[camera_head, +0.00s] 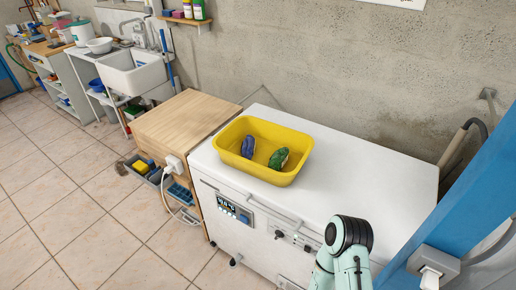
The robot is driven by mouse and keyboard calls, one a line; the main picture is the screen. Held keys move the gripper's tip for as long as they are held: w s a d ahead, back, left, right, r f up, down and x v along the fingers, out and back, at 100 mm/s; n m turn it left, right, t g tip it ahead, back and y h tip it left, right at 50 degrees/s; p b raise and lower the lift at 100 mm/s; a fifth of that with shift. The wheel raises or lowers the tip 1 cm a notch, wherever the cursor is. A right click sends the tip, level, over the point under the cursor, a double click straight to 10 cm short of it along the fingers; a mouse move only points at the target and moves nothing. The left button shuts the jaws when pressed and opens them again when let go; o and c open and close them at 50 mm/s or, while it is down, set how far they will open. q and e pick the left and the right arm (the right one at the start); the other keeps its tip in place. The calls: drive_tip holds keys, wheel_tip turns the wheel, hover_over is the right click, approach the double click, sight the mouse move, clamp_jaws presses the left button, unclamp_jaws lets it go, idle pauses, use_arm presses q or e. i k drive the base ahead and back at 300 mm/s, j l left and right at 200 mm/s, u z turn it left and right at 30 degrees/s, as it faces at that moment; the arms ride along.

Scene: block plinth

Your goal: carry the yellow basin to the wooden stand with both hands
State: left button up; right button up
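The yellow basin (231,137) sits upright on the left part of a white appliance's top (370,175). A dark blue item (248,147) and a green item (278,159) lie inside it, apart from each other. The wooden stand (185,115) is directly left of the appliance, and its light wood top is bare. A pale green and black part of my arm (347,255) shows at the bottom, right of centre, in front of the appliance. Neither of my grippers shows, and nothing touches the basin.
A grey crate (155,177) with cleaning things stands on the floor by the stand. A plug and cable (174,165) hang at the stand's front. A blue post (470,195) rises at the right. A white sink (131,72) is farther left. The tiled floor (95,245) at front left is clear.

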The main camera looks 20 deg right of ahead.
sight(176, 124)
drive_tip(key=i+j, duration=0.25)
drive_tip(key=i+j+z, duration=0.15)
drive_tip(key=j, duration=0.3)
drive_tip(key=i+j, duration=0.3)
drive_tip(key=i+j+z, duration=0.15)
drive_tip(key=j, duration=0.25)
drive_tip(key=i, duration=0.1)
